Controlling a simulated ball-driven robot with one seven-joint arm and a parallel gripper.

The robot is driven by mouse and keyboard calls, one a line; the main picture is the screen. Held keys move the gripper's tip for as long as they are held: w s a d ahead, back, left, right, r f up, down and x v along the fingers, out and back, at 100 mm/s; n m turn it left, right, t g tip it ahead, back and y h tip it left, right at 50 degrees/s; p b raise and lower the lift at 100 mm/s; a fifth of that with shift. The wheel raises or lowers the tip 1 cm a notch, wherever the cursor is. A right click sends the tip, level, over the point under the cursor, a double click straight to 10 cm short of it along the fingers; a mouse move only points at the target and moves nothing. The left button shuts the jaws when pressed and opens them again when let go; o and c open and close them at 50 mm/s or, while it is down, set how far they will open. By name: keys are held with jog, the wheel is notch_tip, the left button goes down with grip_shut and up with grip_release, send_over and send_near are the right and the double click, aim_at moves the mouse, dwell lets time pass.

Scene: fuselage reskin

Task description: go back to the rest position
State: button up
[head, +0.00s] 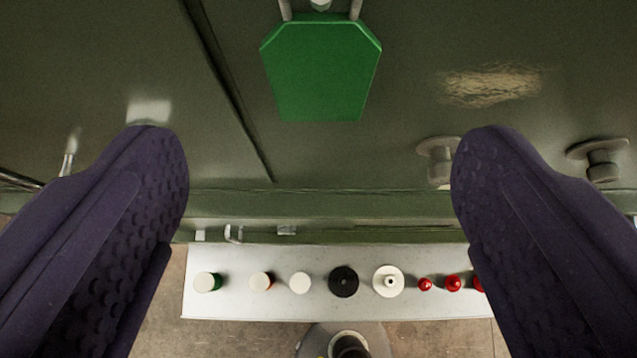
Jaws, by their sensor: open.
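My gripper (320,165) shows as two dark purple, dimpled fingers, one at the left and one at the right of the head view. They are wide apart with nothing between them. Beyond the fingers is a dark green panelled surface (330,155). A bright green plate (321,72) with cut corners hangs on it at top centre, held by grey prongs at its upper edge. The plate is apart from both fingers. The rest position itself is not marked in the view.
A pale shelf (320,308) below carries a row of small items, including a black round one (343,281), a white one (388,281) and red ones (453,283). Grey knobs (603,158) stick out of the green surface at right. A worn patch (490,86) shows above them.

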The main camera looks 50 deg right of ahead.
jog(key=w+a+f+n+t+y+b, duration=0.4)
jog(key=a+f+b, duration=0.6)
jog(key=b, duration=0.9)
jog(key=w+a+f+n+t+y+b, duration=0.3)
jog(key=a+f+n+b, duration=0.3)
jog(key=b, duration=1.3)
jog(key=a+f+t+y, duration=0.1)
jog(key=a+f, duration=0.3)
jog(key=f, duration=0.2)
jog(key=shift+w+a+y, duration=0.2)
jog(key=shift+w+y, duration=0.1)
jog(key=shift+w, duration=0.1)
jog(key=shift+f, duration=0.1)
